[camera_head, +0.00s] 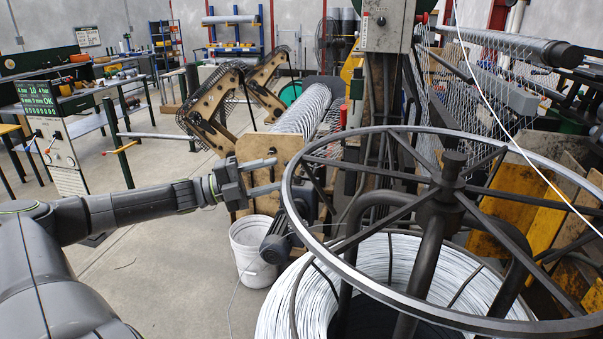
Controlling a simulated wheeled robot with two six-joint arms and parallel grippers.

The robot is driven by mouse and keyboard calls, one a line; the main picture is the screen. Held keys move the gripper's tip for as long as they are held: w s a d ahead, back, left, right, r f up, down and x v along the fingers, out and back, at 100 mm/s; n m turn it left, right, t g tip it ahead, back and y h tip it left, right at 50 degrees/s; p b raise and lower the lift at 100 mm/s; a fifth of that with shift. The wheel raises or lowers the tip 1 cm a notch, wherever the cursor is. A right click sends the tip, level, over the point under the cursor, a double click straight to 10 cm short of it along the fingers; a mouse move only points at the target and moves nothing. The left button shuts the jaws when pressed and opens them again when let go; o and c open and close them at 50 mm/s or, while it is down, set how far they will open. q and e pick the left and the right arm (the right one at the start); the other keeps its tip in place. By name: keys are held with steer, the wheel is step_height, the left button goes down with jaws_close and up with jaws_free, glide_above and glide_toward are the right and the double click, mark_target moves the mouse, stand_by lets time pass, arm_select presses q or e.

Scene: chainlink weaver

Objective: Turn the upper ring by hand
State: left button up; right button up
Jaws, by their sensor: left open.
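The upper ring (287,196) is a large grey metal hoop with spokes running to a dark central hub (451,178). It lies roughly level above a coil of pale wire (283,308), at the right front of the head view. My left gripper (276,175) reaches in from the left with its two fingers apart, one above the other. Its fingertips are close to the ring's left rim. I cannot tell whether they touch it, and nothing shows between them. My right gripper is not in view.
A white bucket (251,252) stands on the floor below my left gripper, with a dark motor (276,247) beside it. A machine with woven mesh (305,112) stands behind. A control panel (57,145) is at the left. Open floor lies between.

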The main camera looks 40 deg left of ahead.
mark_target(300, 168)
arm_select(q)
steer(key=b+x, duration=0.1)
steer(key=x, duration=0.4)
steer(key=shift+w+d+r, duration=0.1)
steer(key=shift+d, duration=0.05)
steer(key=shift+x, duration=1.25)
jaws_close()
